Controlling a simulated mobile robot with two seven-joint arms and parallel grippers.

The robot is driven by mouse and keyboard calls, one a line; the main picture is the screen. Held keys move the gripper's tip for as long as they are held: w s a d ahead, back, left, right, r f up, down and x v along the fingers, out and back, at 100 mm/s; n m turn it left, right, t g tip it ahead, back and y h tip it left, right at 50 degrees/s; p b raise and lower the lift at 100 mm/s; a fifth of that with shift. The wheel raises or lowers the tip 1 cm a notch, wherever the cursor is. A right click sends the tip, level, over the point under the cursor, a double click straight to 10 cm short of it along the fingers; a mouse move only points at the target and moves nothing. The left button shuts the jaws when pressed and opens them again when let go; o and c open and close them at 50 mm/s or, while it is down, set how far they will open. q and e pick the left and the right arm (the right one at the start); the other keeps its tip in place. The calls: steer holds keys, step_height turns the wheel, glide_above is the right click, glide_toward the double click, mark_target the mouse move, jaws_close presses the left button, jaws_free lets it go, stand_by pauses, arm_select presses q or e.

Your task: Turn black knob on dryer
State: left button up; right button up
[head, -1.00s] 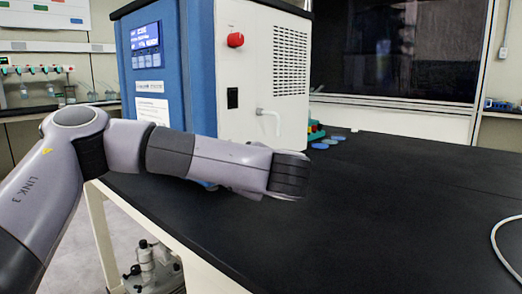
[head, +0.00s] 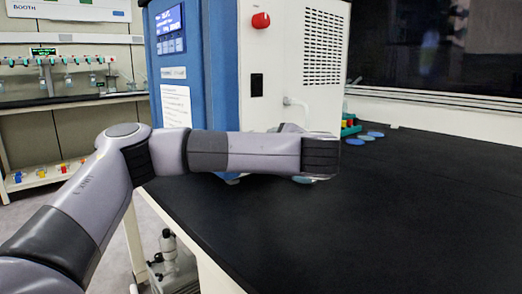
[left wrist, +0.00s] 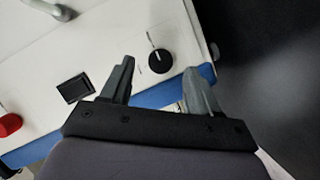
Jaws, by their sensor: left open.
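The black knob (left wrist: 159,61), round with a white mark, is on the dryer's white side panel in the left wrist view. The dryer (head: 283,72) is blue and white and stands on the black bench in the head view. My left gripper (left wrist: 160,66) is open, its two fingers spread on either side of the knob in the picture. I cannot tell whether they touch it or how deep the gap is. In the head view my left forearm crosses in front of the dryer's lower part, and both knob and gripper are hidden.
Blue discs (head: 368,137) lie on the black bench (head: 420,215) behind my arm. The bench's front and right are clear.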

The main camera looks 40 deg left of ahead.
arm_select(q)
steer(key=shift+s+b+x, duration=0.15)
steer(key=shift+b+x, duration=0.25)
steer(key=shift+x, duration=0.55)
steer(key=shift+s+b+x, duration=0.1)
steer(key=shift+b+x, duration=0.3)
steer(key=shift+x, duration=0.6)
